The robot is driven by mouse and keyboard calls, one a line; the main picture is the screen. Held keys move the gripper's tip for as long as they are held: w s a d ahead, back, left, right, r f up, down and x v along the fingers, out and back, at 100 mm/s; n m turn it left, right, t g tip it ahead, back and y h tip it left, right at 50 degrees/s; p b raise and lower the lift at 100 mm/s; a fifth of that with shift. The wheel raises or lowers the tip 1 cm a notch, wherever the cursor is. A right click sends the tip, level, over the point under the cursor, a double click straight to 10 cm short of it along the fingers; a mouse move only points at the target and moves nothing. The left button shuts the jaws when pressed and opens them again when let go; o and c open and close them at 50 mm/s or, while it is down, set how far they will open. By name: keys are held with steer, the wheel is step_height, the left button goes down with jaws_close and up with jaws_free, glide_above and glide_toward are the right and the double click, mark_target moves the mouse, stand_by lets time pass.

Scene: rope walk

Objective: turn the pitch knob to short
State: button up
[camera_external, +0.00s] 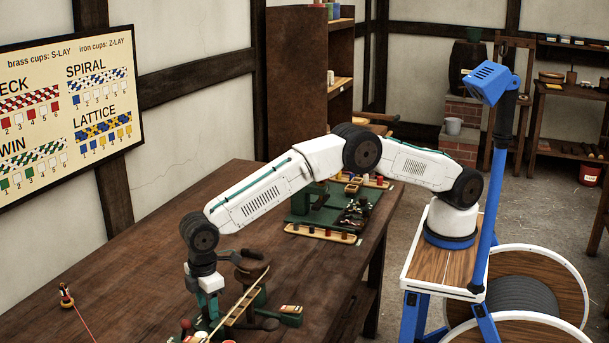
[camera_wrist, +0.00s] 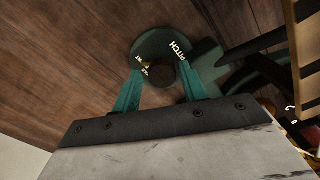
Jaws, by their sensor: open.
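The pitch knob (camera_wrist: 163,73) is a dark round knob on a green round plate (camera_wrist: 150,42) in the wrist view. The plate bears the word PITCH at the right. A small brass-coloured piece (camera_wrist: 146,65) shows at the knob's left, beside pale letters too small and partly covered to read. My gripper (camera_wrist: 161,76) is open, with one teal finger on each side of the knob. I cannot tell whether the fingers touch it. In the external view my gripper (camera_external: 209,306) points down over the near end of the bench, and the knob is hidden there.
A green machine with a dark wheel (camera_external: 251,263) and a slanted wooden rail (camera_external: 243,302) stands close to the gripper's right. A red ball (camera_external: 186,323) is at its left. Another green machine (camera_external: 310,205) stands farther back on the bench (camera_external: 150,240).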

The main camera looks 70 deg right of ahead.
steer(key=shift+s+a, duration=0.15)
steer(key=shift+s, duration=0.15)
steer(key=shift+f+n, duration=0.1)
steer(key=shift+n, duration=0.2)
steer(key=n, duration=0.8)
steer(key=shift+d, duration=0.2)
step_height(320, 180, up, 8)
steer(key=shift+w+r, duration=0.1)
steer(key=shift+r, duration=0.15)
steer(key=w+d+r+m, duration=0.1)
steer(key=d+r+m, duration=0.1)
steer(key=d+r, duration=0.5)
steer(key=w+d+r+m, duration=0.1)
steer(key=d+r+m, duration=0.2)
steer(key=d+r, duration=0.5)
steer(key=shift+w+d+r+m, duration=0.25)
steer(key=shift+w+d+m, duration=0.05)
steer(key=shift+d, duration=3.15)
